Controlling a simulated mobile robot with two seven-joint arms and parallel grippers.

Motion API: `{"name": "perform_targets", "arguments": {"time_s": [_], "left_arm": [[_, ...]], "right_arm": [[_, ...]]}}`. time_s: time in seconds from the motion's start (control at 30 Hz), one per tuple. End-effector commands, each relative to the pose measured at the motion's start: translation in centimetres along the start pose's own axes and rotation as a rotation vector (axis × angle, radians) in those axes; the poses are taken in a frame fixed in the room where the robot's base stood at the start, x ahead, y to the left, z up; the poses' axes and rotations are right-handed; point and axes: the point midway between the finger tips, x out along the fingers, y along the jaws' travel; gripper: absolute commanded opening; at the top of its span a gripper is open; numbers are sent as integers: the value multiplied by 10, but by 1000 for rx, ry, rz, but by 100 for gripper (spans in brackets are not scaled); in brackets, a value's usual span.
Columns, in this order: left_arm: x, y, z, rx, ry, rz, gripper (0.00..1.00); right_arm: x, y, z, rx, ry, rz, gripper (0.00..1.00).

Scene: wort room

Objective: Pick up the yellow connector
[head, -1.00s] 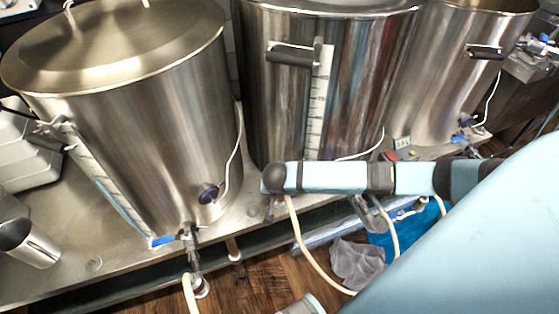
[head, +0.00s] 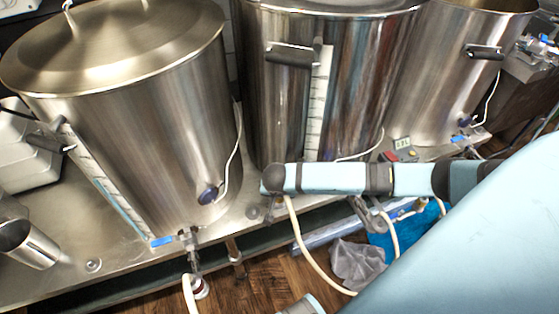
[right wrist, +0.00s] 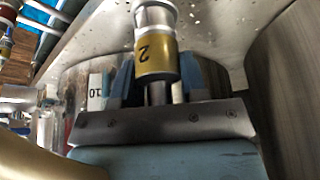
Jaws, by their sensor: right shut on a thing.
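The yellow connector (right wrist: 155,58) is a metal cylinder with a yellow band marked "2", upright in the middle of the right wrist view. My right gripper (right wrist: 154,80) is shut on it, with one blue finger on each side. The connector's lower part is a bare metal stem running down behind the gripper's dark plate. In the head view my right arm comes in from the right, and its gripper cannot be made out there. My left gripper is in neither view.
Three steel kettles (head: 130,110) stand on a metal bench (head: 75,240). A valve with a blue handle (head: 162,241) and a pale hose (head: 189,293) hang at the left kettle. A grey cloth (head: 358,263) and a blue item (head: 395,245) lie below the bench edge on the wood floor (head: 255,285).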

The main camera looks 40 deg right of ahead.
Motion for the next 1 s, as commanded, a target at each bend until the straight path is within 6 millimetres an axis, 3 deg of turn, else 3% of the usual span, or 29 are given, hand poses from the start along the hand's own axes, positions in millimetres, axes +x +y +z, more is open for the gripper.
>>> {"name": "perform_targets", "arguments": {"time_s": [0.47, 1.0], "left_arm": [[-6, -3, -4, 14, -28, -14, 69], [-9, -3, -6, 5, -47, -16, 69]], "right_arm": [[-67, -1, -26, 2, 0, -3, 11], [-118, -46, 106, 2, -6, -4, 11]]}}
